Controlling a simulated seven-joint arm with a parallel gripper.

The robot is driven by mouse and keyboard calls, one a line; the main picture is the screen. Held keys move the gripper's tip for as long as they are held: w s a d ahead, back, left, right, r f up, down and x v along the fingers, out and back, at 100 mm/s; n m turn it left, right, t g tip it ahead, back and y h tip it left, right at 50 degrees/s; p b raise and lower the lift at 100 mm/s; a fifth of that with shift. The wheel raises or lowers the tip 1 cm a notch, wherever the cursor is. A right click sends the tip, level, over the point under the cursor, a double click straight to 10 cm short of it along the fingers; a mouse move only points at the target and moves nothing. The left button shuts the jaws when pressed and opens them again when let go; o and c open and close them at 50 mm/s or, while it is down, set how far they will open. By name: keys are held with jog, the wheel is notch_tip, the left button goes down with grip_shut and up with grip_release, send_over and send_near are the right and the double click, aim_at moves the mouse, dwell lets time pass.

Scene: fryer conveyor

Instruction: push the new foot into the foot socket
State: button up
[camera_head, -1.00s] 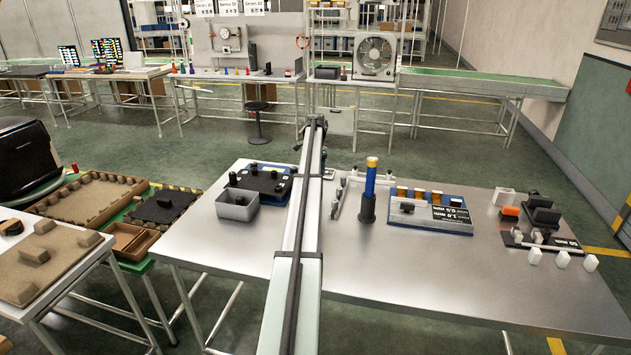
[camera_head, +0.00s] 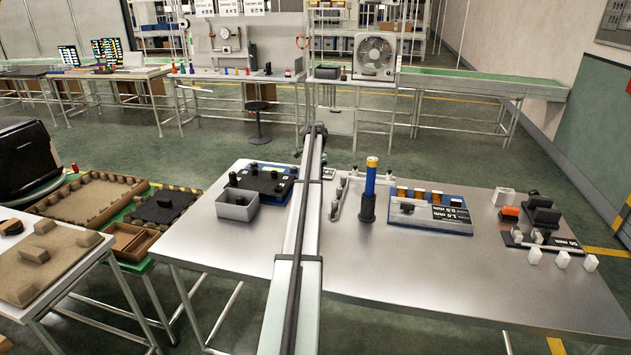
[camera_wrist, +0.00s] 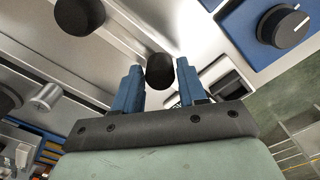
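In the wrist view my gripper (camera_wrist: 158,78) has two blue fingers set apart. A small black round piece (camera_wrist: 160,70), which looks like a foot, sits between the fingertips. I cannot tell whether they press on it. Behind it is a bright metal surface; no socket opening shows, and the piece may cover it. Two more black round pieces (camera_wrist: 80,14) lie at the left, one cut by the frame edge. In the head view my arm reaches over the steel table, and my gripper is hidden near its far end.
On the table (camera_head: 440,300) a grey bin (camera_head: 237,211) and blue plate (camera_head: 284,172) stand left of my arm. Right of it are a blue post (camera_head: 370,180), a blue tray (camera_head: 397,218) and a dark fixture (camera_head: 540,218) with white blocks. The front middle is clear.

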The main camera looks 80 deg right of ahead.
grip_shut()
jog(key=shift+r, duration=0.15)
jog(key=shift+r, duration=2.4)
jog(key=w+a+r, duration=0.7)
jog(key=w+a, duration=0.4)
jog(key=a, duration=0.3)
jog(key=shift+w+r, duration=0.2)
jog(key=shift+w, duration=0.15)
